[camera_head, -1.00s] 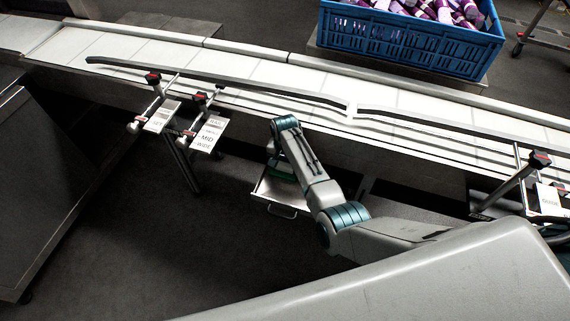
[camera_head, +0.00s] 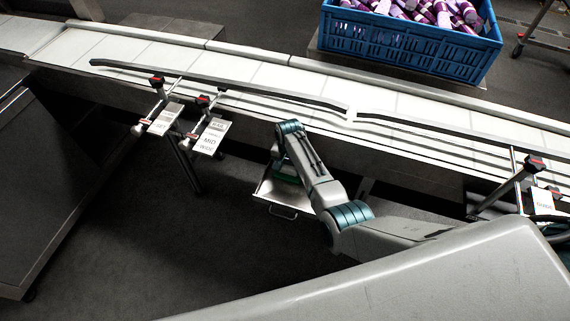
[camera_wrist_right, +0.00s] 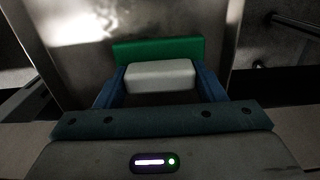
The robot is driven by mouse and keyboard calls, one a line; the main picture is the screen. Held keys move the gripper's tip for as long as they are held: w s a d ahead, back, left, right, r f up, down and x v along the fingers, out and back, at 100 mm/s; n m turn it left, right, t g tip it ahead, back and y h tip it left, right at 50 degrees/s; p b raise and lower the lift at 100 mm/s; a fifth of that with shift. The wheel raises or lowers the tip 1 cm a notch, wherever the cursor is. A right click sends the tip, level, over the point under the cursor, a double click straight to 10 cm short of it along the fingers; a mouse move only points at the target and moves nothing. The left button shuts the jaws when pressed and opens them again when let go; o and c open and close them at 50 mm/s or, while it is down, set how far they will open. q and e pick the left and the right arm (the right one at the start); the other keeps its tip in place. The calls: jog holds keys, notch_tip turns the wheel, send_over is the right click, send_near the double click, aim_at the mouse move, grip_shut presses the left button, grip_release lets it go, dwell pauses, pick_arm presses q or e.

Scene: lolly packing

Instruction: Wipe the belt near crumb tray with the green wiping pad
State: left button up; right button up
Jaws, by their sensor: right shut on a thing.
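In the right wrist view my right gripper (camera_wrist_right: 160,82) has its two blue fingers closed on the white grip of the green wiping pad (camera_wrist_right: 158,48). The pad's green edge shows beyond the grip, with a shiny metal surface behind it. In the head view my right arm hides most of the gripper. A bit of green shows over the metal crumb tray (camera_head: 283,210), which sits low beside the belt's near side. The pale belt (camera_head: 258,75) runs across the view behind the arm. Whether the pad touches the tray cannot be told. My left gripper is not in view.
Dark guide rails (camera_head: 225,85) run along the belt. Clamp posts with label cards (camera_head: 211,136) stand at its near side, and another card (camera_head: 541,205) is at the right. A blue crate (camera_head: 410,42) of purple-and-white items stands beyond the belt. Dark floor lies in front.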

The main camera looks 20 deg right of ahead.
jog(key=shift+s+d+r+p, duration=0.2)
jog(key=shift+s+d+p, duration=0.25)
jog(key=shift+d, duration=0.15)
jog(key=shift+d+f, duration=0.1)
jog(key=shift+f, duration=0.05)
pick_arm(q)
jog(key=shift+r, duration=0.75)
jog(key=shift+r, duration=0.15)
pick_arm(e)
jog(key=shift+s+d+p, duration=0.5)
jog(key=shift+d+p, duration=0.3)
jog(key=shift+p, duration=0.05)
jog(key=shift+s+d, duration=0.2)
jog(key=shift+d, duration=0.05)
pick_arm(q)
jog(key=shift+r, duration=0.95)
pick_arm(e)
jog(key=shift+s+d+f, duration=0.15)
